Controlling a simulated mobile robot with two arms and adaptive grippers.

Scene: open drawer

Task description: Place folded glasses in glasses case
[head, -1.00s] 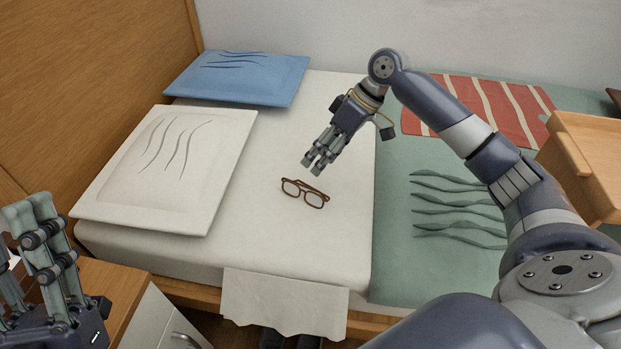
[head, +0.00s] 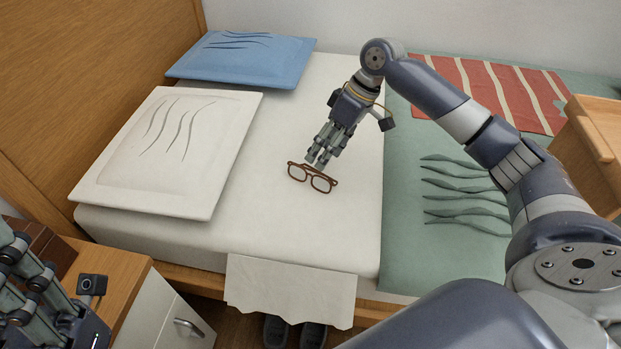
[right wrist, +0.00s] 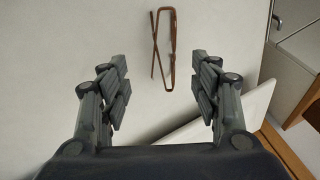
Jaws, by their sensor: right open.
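The brown-framed glasses (head: 311,177) lie on the white bed sheet; in the right wrist view they (right wrist: 171,40) show narrow, with the thin arms folded against the frame. My right gripper (head: 317,161) is open, just above and behind the glasses. In the right wrist view its fingers (right wrist: 157,68) are spread wide and empty, with the glasses beyond the fingertips. My left gripper (head: 22,280) is at the lower left edge, partly cut off. A dark brown box-like thing (head: 47,243) beside it on the bedside table is partly hidden; I cannot tell whether it is the glasses case.
A wooden bedside table (head: 120,280) with a white drawer front (head: 165,325) stands at lower left. A white pillow (head: 205,180) and a blue pillow (head: 245,65) lie on the bed. A green blanket (head: 410,245) covers the right side. The sheet around the glasses is clear.

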